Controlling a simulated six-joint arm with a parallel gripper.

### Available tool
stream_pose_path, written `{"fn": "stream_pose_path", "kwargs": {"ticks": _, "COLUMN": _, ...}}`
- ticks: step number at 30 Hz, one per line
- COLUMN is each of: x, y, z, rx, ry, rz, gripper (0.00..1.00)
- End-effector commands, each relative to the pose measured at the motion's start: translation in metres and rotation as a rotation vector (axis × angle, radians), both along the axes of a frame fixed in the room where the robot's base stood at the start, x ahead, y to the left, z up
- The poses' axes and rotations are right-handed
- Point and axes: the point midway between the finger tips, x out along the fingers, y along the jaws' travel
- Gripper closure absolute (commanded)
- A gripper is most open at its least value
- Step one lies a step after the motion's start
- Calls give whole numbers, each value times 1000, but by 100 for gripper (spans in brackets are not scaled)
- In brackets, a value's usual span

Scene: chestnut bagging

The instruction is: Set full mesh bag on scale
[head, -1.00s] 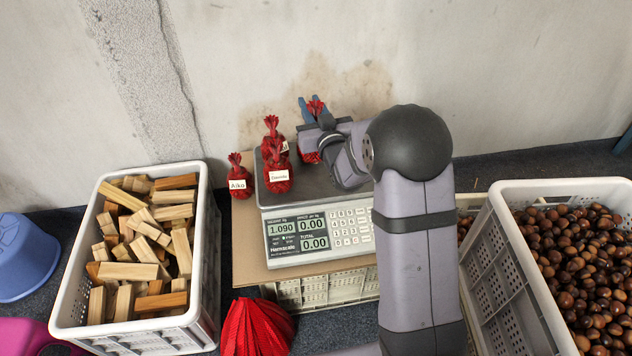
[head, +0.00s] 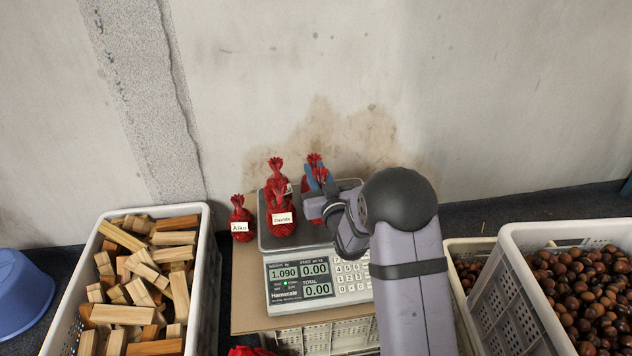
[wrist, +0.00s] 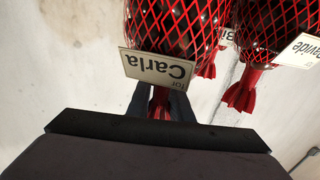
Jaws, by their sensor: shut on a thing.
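My gripper (head: 318,180) is shut on the neck of a filled red mesh bag (head: 311,205), at the back right of the scale's plate. In the wrist view this bag (wrist: 178,25) has a tag reading "Carla" and dark contents. The head view does not show clearly whether its base touches the plate. The scale (head: 295,239) reads 1.090. A bag tagged "Davide" (head: 281,217) stands on the plate to the left, with another red bag (head: 276,164) partly hidden behind it. In the wrist view the Davide bag (wrist: 275,25) is close beside the held bag.
A bag tagged "Aiko" (head: 241,212) stands left of the scale. A crate of wood blocks (head: 202,250) is at left; a crate of chestnuts (head: 520,290) is at right, beside a smaller crate (head: 455,246). The wall (head: 450,80) rises close behind the scale.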

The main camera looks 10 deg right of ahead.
Motion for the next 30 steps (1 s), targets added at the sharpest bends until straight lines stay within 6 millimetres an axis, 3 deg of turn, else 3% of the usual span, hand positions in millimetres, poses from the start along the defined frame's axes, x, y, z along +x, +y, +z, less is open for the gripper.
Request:
{"fn": "stream_pose_path", "kwargs": {"ticks": 6, "x": 1, "y": 0, "z": -25, "rx": 0, "ry": -2, "rz": 0, "gripper": 100}}
{"fn": "stream_pose_path", "kwargs": {"ticks": 19, "x": 0, "y": 0, "z": -30, "rx": 0, "ry": -3, "rz": 0, "gripper": 100}}
{"fn": "stream_pose_path", "kwargs": {"ticks": 20, "x": 0, "y": 0, "z": -31, "rx": 0, "ry": 1, "rz": 0, "gripper": 78}}
{"fn": "stream_pose_path", "kwargs": {"ticks": 22, "x": 0, "y": 0, "z": -30, "rx": 0, "ry": 1, "rz": 0, "gripper": 62}}
{"fn": "stream_pose_path", "kwargs": {"ticks": 30, "x": 0, "y": 0, "z": -30, "rx": 0, "ry": 1, "rz": 0, "gripper": 62}}
